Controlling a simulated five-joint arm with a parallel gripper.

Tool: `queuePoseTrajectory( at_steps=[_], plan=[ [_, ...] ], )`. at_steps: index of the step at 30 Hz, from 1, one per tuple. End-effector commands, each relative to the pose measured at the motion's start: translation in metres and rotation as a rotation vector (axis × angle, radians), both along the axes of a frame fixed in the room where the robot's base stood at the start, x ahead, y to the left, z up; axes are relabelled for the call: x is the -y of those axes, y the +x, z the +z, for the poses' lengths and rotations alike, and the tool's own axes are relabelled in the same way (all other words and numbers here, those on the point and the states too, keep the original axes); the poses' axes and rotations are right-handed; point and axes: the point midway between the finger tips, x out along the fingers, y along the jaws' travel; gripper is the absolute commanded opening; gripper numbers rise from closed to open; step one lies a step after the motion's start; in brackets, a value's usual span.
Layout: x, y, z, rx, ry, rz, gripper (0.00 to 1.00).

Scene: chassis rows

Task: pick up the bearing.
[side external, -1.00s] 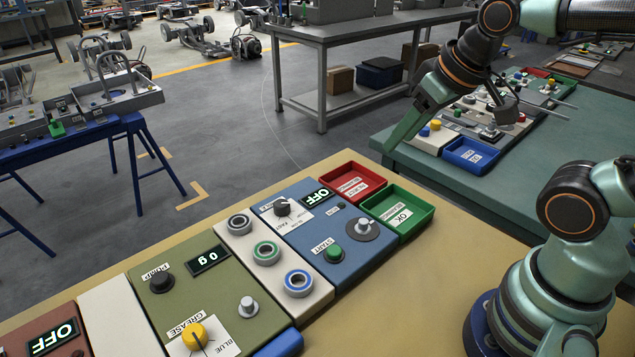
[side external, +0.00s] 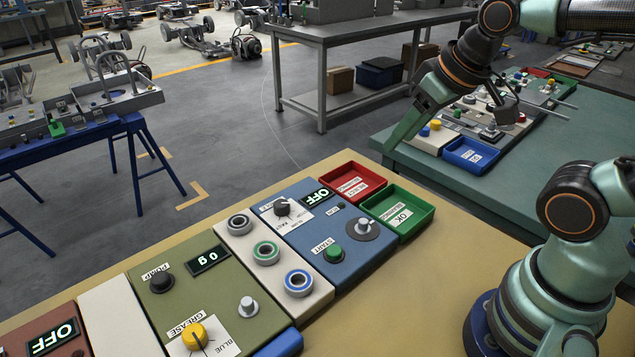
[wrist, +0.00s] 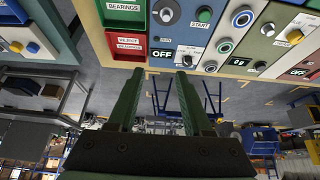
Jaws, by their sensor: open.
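Three bearings lie in a row on a cream panel: a grey-black one (side external: 239,223) at the back, a green-ringed one (side external: 266,253) in the middle and a blue-ringed one (side external: 298,283) in front. The same row shows in the wrist view, with the blue-ringed one (wrist: 242,18), the green-ringed one (wrist: 225,46) and the dark one (wrist: 211,66). My gripper (wrist: 157,74) is open and empty, its two green fingers apart. In the side view my gripper is raised above the far edge of the bench, up and to the right of the bearings.
A red tray (side external: 324,181) and a green tray (side external: 429,222) sit behind and right of the row. A blue panel (side external: 338,222) with a dial and green START button adjoins it on the right, an olive panel (side external: 224,290) with knobs on the left.

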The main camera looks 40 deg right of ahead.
Motion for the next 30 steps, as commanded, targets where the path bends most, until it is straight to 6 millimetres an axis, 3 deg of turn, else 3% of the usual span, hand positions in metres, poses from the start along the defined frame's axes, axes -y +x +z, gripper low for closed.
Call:
queuePoseTrajectory(
  at_steps=[4,5,8,9,20,26,30],
  plan=[
    [0.000,0.000,0.000,0.000,0.000,0.000,0.50],
    [0.000,0.000,0.000,0.000,0.000,0.000,0.54],
    [0.000,0.000,0.000,0.000,0.000,0.000,0.92],
    [0.000,0.000,0.000,0.000,0.000,0.000,0.99],
    [-0.004,0.002,0.000,-0.010,0.016,-0.017,0.99],
    [-0.033,0.016,-0.008,-0.106,0.141,-0.202,0.99],
    [-0.066,0.028,-0.018,-0.205,0.240,-0.421,0.99]
  ],
)
